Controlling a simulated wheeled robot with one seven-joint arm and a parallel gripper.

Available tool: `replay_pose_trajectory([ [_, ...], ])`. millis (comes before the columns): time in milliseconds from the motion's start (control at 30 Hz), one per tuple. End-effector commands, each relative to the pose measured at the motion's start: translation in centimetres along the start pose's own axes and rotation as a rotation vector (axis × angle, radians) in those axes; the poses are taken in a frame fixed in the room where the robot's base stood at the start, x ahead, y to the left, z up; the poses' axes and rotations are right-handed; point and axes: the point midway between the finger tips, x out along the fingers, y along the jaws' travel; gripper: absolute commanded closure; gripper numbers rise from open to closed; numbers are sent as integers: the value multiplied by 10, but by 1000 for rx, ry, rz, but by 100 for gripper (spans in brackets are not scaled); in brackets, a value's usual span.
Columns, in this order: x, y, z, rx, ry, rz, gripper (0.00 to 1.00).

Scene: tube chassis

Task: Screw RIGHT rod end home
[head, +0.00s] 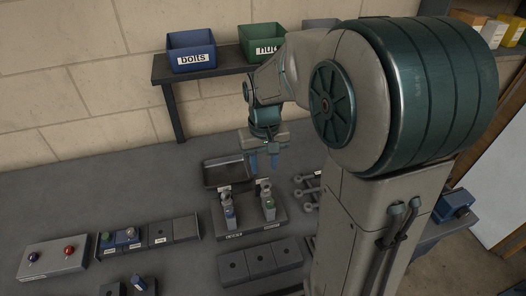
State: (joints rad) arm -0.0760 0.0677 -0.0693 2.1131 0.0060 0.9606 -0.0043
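A dark fixture (248,221) stands on the bench with two upright stations, labelled LEFT and RIGHT. The right station (268,207) carries a small grey rod end (265,184) at its top. The left station (229,213) carries a similar grey rod end (225,190). Both look upright, but how deep either is threaded is too small to tell. My gripper (263,162) points down with its two blue fingers apart and nothing visible between them. In the picture it is just above the right rod end; a gap seems to show, though depth is unclear.
A dark open tray (223,161) lies behind the fixture. Grey rod-like parts (307,190) lie to its right, partly hidden by my arm. A block with holes (260,262) is in front. A labelled rack (159,240) and knob box (53,265) stand left. Bins (191,59) sit on the shelf.

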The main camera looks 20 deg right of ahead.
Motion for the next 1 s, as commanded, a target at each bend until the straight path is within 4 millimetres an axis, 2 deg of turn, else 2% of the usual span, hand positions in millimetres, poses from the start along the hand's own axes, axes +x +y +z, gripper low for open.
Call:
replay_pose_trajectory([
  [200,17,6,0,13,-1,0,64],
  [600,61,4,0,9,-2,0,64],
  [800,69,4,0,-16,-1,0,64],
  [1000,69,4,0,-222,0,0,64],
])
